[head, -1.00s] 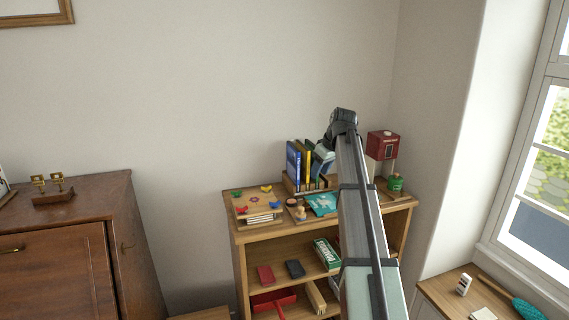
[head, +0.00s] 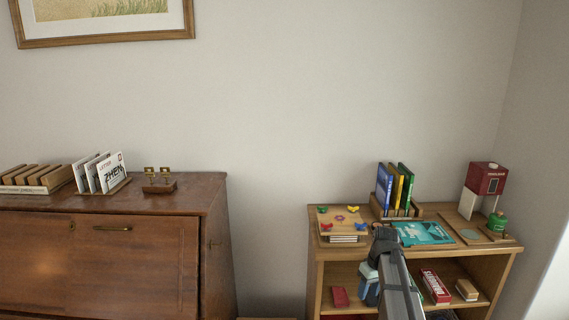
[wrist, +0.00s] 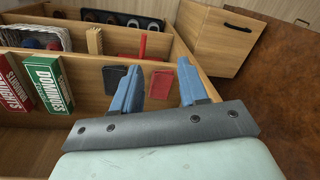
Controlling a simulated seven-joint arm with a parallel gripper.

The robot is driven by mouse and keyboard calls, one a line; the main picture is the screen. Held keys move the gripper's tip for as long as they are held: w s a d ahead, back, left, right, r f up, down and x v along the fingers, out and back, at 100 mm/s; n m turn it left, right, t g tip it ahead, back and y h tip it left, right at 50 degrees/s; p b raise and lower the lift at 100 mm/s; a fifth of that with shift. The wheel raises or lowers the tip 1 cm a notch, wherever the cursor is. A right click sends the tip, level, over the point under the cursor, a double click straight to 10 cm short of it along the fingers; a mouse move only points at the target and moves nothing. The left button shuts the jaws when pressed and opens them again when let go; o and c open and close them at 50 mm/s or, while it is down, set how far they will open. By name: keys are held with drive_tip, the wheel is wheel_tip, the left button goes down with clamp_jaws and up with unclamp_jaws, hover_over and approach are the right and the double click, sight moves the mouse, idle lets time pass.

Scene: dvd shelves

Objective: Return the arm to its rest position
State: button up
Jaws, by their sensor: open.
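My gripper (head: 369,283) is low in front of the light wooden shelf unit (head: 331,255) in the head view, where my arm partly hides it. In the wrist view its two blue fingers (wrist: 158,68) are spread apart with nothing held between them. Beyond the fingers lie a red case (wrist: 161,84) and a dark case (wrist: 116,78) on a shelf board; I cannot tell the exact gap to them.
Books (head: 395,188) stand in a rack on the shelf unit's top, near a teal booklet (head: 423,233) and a red-and-white dispenser (head: 486,178). A green dominoes box (wrist: 49,84) stands on a shelf. A brown cabinet (head: 105,262) is at the left; bare wall lies between.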

drive_tip(key=s+a+f+m+g, duration=0.1)
drive_tip(key=s+a+f+g, duration=0.15)
drive_tip(key=s+f, duration=0.85)
drive_tip(key=s+a+f+m+g, duration=0.1)
drive_tip(key=s+a+f, duration=0.5)
drive_tip(key=f, duration=1)
drive_tip(key=s+f+g, duration=0.1)
drive_tip(key=s+f, duration=0.3)
drive_tip(key=s, duration=0.6)
drive_tip(key=s+a+f+m+g+h, duration=0.1)
drive_tip(key=s+f, duration=0.3)
drive_tip(key=s, duration=0.6)
drive_tip(key=s+f+m+g, duration=0.1)
drive_tip(key=s+f, duration=0.4)
drive_tip(key=s, duration=0.5)
drive_tip(key=shift+a, duration=0.25)
